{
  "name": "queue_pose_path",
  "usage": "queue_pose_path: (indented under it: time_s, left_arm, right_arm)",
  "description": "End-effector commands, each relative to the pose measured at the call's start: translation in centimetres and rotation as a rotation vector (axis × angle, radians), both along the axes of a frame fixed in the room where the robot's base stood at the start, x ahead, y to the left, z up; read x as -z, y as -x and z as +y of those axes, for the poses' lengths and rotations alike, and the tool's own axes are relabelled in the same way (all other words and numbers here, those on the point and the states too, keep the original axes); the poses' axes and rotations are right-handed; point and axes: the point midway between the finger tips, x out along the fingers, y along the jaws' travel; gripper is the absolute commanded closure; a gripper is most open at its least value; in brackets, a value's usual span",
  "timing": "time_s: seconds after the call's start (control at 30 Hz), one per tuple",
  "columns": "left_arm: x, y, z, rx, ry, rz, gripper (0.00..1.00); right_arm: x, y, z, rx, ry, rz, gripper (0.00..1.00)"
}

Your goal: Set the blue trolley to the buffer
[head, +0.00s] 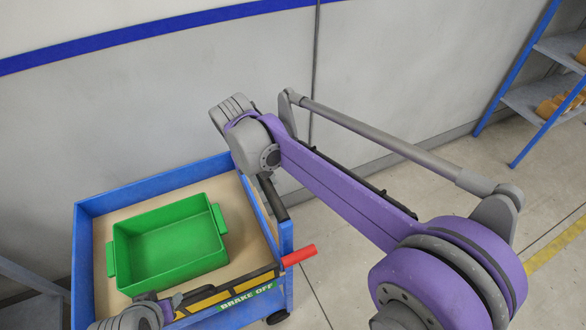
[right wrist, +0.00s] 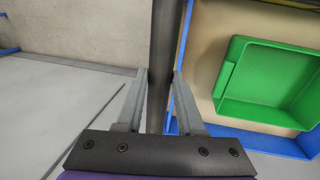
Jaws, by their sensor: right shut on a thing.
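The blue trolley (head: 150,183) stands by the wall at the lower left of the head view, with a tan floor inside. My right gripper (right wrist: 160,75) is shut on the dark handle bar (right wrist: 162,35) at the trolley's side; the handle also shows in the head view (head: 272,200), partly hidden by my arm. The trolley's blue rim (right wrist: 255,137) is right of the fingers in the right wrist view. Part of my left arm's end (head: 135,316) is at the bottom edge of the head view, by the trolley's near side; its fingers are not clear. I cannot identify the buffer.
A green bin (head: 172,243) sits in the trolley. A red lever (head: 298,255) sticks out at the near right corner, beside a green "BRAKE OFF" label (head: 246,298). A blue shelf rack (head: 530,100) stands at the right. Floor between trolley and rack is open.

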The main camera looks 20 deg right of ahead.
Motion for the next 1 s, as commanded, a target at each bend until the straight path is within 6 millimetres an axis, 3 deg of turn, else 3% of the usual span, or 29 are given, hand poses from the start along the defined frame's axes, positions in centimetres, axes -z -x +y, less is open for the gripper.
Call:
queue_pose_path:
  time_s: [0.03,0.2,0.4,0.63,1.0]
  left_arm:
    - [0.1,0.0,0.0,0.000,0.000,0.000,0.50]
    - [0.1,0.0,0.0,0.000,0.000,0.001,0.50]
    - [0.1,0.0,0.0,0.000,0.000,0.001,0.50]
    - [0.1,0.0,0.0,0.000,0.000,0.001,0.50]
    - [0.1,0.0,0.0,0.000,0.000,0.001,0.50]
  right_arm:
    - [0.1,0.2,1.5,-0.007,-0.001,0.002,1.00]
    - [0.1,0.5,5.5,-0.004,-0.001,0.002,1.00]
    - [0.0,0.7,8.8,-0.002,0.000,0.002,1.00]
    - [0.0,0.9,10.6,0.000,0.003,0.002,1.00]
    - [0.0,0.9,11.1,0.002,-0.001,0.001,1.00]
